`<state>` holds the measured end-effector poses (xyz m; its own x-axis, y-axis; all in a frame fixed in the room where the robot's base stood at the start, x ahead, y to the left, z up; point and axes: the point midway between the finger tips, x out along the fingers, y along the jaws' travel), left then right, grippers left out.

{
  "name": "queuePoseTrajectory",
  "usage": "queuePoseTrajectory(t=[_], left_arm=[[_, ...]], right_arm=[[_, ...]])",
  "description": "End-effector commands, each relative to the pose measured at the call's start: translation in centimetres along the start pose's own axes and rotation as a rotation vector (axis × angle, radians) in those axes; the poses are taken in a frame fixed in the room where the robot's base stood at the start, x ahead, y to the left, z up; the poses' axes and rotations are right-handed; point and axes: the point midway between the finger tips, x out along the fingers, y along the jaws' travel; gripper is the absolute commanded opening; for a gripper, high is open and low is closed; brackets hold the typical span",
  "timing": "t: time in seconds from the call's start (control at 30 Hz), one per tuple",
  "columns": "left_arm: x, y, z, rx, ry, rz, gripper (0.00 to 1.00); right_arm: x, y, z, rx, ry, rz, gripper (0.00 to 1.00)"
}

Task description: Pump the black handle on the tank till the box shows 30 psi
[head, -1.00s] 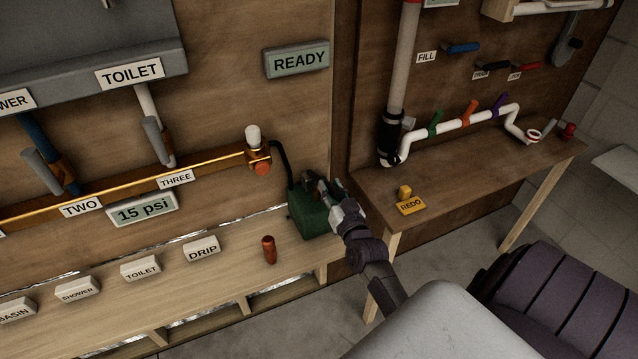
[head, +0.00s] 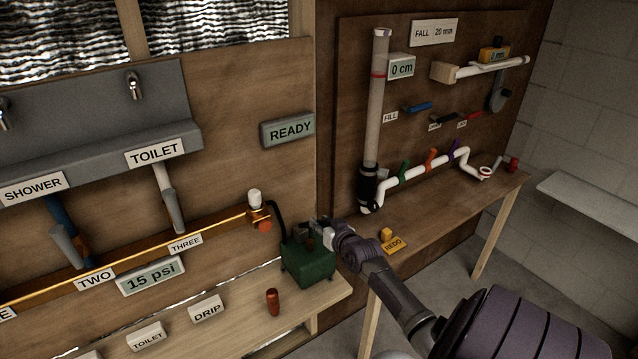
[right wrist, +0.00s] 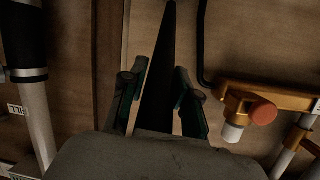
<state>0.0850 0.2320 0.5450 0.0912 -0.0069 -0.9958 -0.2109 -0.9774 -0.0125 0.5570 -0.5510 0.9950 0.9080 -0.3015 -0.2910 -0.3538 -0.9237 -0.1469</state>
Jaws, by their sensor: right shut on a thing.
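The green tank (head: 308,265) stands on the bench at the right end, with a black hose rising from it. My right gripper (head: 318,231) is at the top of the tank, coming in from the right. In the right wrist view its fingers (right wrist: 158,100) are shut on the dark tapered black handle (right wrist: 160,75), which runs between them. In the head view the gripper mostly hides the handle. The gauge box (head: 151,276) on the wall reads 15 psi. My left gripper is out of view.
A reddish-brown cylinder (head: 273,302) stands on the bench in front of the tank. A READY sign (head: 288,130) hangs above. A yellow REDO block (head: 393,244) sits on the right table. A brass pipe (head: 130,250) with a valve runs left.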

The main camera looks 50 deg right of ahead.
Motion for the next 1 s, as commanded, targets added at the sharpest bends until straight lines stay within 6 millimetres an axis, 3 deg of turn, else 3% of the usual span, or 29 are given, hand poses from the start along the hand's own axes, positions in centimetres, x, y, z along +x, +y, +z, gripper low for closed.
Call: queuePoseTrajectory(t=[0.17,0.2,0.33,0.73,1.0], left_arm=[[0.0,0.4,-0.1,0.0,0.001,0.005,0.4],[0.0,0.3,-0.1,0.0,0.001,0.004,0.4],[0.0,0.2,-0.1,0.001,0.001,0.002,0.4],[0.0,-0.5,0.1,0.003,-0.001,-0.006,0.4],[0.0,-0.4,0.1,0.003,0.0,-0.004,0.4]], right_arm=[[0.0,0.0,-0.3,0.0,0.007,-0.001,0.0],[0.0,0.0,-0.3,0.0,0.007,-0.001,0.34],[0.0,0.0,-0.3,0.0,0.006,0.0,0.55],[-0.6,0.0,0.0,0.001,0.003,-0.001,0.56],[-5.5,0.0,0.1,-0.001,0.001,-0.001,0.56]])
